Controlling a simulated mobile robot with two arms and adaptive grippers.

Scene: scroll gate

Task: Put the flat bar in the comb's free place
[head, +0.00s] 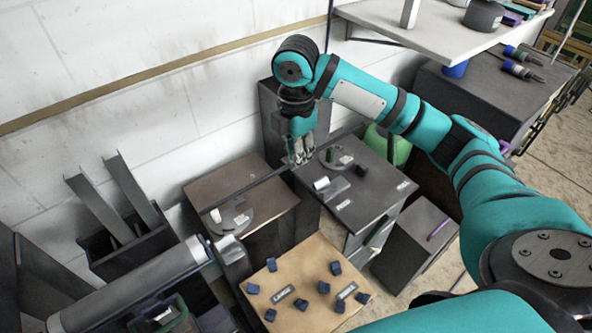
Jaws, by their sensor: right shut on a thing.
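My right gripper (299,160) points down above the gap between the brown-topped cabinet and the dark-topped cabinet. It is shut on the flat bar (245,188), a long thin dark strip. The bar runs level and slantwise from above the brown top at left towards the wall at upper right; the fingers cover its middle. A dark box (138,256) at the left holds upright grey slats (130,190) that lean apart; it may be the comb, but I cannot tell for sure. Its inside is mostly hidden. My left gripper is out of view.
The brown-topped cabinet (262,182) and the dark-topped cabinet (383,181) carry small parts on round plates. A tan board (312,258) with several blue blocks is in front. A large grey roller (140,283) lies at lower left. A shelf (430,28) overhangs at upper right.

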